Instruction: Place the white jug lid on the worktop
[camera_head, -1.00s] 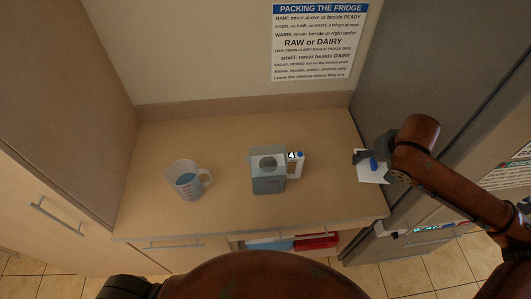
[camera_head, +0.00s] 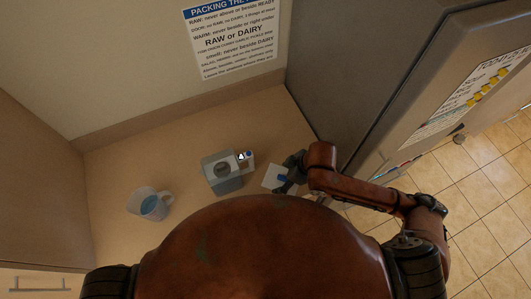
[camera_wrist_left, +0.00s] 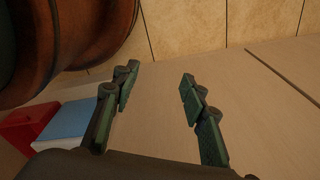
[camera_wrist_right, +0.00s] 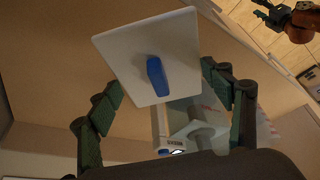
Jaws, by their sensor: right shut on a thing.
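The white jug lid (camera_head: 272,177) is a flat square plate with a blue grip. My right gripper (camera_head: 287,176) is shut on it and holds it over the right part of the worktop (camera_head: 110,180); I cannot tell its height. In the right wrist view the lid (camera_wrist_right: 125,45) is tilted, with its blue grip (camera_wrist_right: 157,76) facing the camera.
A grey fridge (camera_head: 350,70) borders the worktop on the right. A wall sign (camera_head: 235,40) hangs behind. A red container (camera_wrist_left: 27,122) and a blue-white one (camera_wrist_left: 70,125) show in the left wrist view.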

